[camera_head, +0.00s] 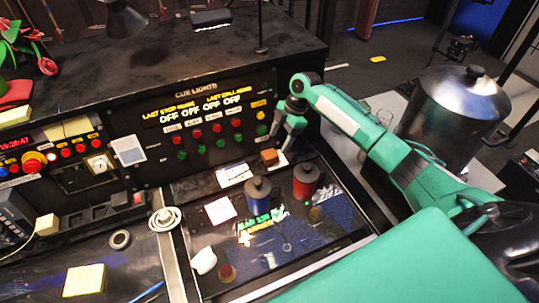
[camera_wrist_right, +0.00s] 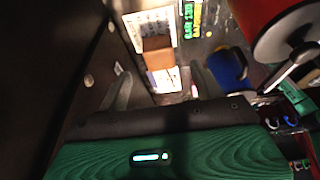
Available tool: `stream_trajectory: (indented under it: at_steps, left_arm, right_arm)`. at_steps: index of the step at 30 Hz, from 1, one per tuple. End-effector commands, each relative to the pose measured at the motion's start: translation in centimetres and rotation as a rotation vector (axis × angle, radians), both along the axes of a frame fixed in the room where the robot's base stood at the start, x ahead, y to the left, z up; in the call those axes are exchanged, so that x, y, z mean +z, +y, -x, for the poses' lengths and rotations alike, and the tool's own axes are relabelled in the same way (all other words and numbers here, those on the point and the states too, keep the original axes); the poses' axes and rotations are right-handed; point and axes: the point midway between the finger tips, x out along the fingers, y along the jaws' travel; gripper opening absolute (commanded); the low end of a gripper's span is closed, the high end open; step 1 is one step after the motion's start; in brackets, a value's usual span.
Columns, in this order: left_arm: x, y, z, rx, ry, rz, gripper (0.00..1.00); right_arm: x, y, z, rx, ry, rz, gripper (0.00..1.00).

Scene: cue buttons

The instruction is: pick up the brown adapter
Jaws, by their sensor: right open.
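The brown adapter (camera_head: 268,157) is a small brown block at the back of the dark panel on the desk, next to a white paper. My right gripper (camera_head: 283,143) is pointed down just above and behind it, close to the button console. In the right wrist view, the adapter (camera_wrist_right: 157,52) shows ahead between the two spread fingers of the right gripper (camera_wrist_right: 160,85). The fingers are apart and nothing is held. I cannot tell the exact gap between fingers and adapter. My left gripper is not in view.
The cue lights console (camera_head: 205,115) rises right behind the adapter. A blue canister (camera_head: 258,195) and a red canister (camera_head: 306,181) stand in front of it. A large metal pot (camera_head: 452,105) stands at the right. White papers (camera_head: 235,174) lie beside the adapter.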

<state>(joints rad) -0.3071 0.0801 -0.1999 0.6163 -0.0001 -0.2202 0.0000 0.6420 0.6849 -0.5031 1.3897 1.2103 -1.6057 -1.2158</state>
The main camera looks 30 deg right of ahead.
Motion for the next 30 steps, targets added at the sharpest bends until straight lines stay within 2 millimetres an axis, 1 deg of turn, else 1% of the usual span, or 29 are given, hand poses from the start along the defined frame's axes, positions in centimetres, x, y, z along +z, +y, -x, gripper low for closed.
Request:
stream_trajectory:
  at_steps: [1, 3, 7, 11, 15, 19, 22, 27, 28, 30]
  left_arm:
    - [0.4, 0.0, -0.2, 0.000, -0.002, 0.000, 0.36]
    - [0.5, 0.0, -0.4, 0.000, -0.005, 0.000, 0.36]
    - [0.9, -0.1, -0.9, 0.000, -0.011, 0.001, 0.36]
    - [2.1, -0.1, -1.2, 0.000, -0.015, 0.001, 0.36]
    - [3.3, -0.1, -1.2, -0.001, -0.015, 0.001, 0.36]
    - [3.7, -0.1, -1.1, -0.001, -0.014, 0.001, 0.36]
    - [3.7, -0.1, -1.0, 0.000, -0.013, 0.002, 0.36]
    - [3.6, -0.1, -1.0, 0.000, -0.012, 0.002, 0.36]
    - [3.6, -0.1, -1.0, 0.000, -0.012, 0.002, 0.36]
    - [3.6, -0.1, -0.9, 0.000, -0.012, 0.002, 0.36]
  right_arm:
    - [-0.4, 0.3, 0.0, -0.001, 0.001, -0.001, 0.67]
    - [-1.1, 0.6, 0.0, 0.000, 0.000, 0.000, 0.67]
    - [-1.7, 0.8, -0.1, 0.000, 0.000, 0.000, 0.67]
    - [-2.6, 1.6, -0.1, 0.001, 0.003, -0.001, 0.67]
    - [-4.1, 2.5, -0.3, -0.001, 0.001, -0.001, 0.67]
    - [-5.7, 2.9, -0.3, -0.001, 0.001, 0.000, 0.67]
    - [-6.2, 3.1, -0.3, 0.000, 0.000, 0.001, 0.67]
    - [-6.3, 3.0, -0.3, 0.000, -0.001, 0.001, 0.67]
    - [-6.3, 3.0, -0.3, 0.000, -0.001, 0.001, 0.65]
    - [-6.3, 3.0, -0.3, 0.000, -0.001, 0.001, 0.52]
